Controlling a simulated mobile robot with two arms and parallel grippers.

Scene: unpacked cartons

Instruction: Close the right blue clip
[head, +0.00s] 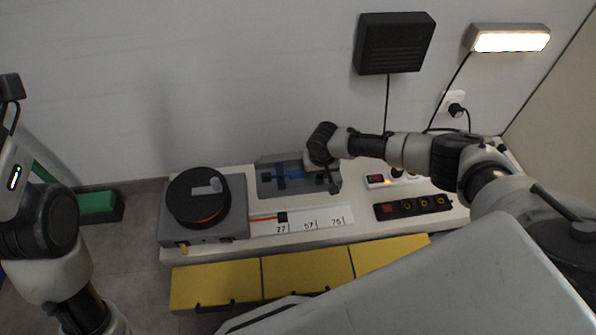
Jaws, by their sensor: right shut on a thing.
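A grey fixture (268,187) stands on the white bench top with blue parts (289,174) in its middle. My right gripper (333,183) is over the right end of this fixture, pointing down, with its fingers shut. The right blue clip is hidden behind the gripper and wrist, so how far it is closed cannot be seen. My left arm is at the left edge of the head view, and its gripper does not show.
A black spool (197,194) on a grey box stands left of the fixture. A scale strip (318,221) lies in front. A black power strip (412,207) and a white one (377,181) lie to the right. Yellow drawers (305,267) form the bench front.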

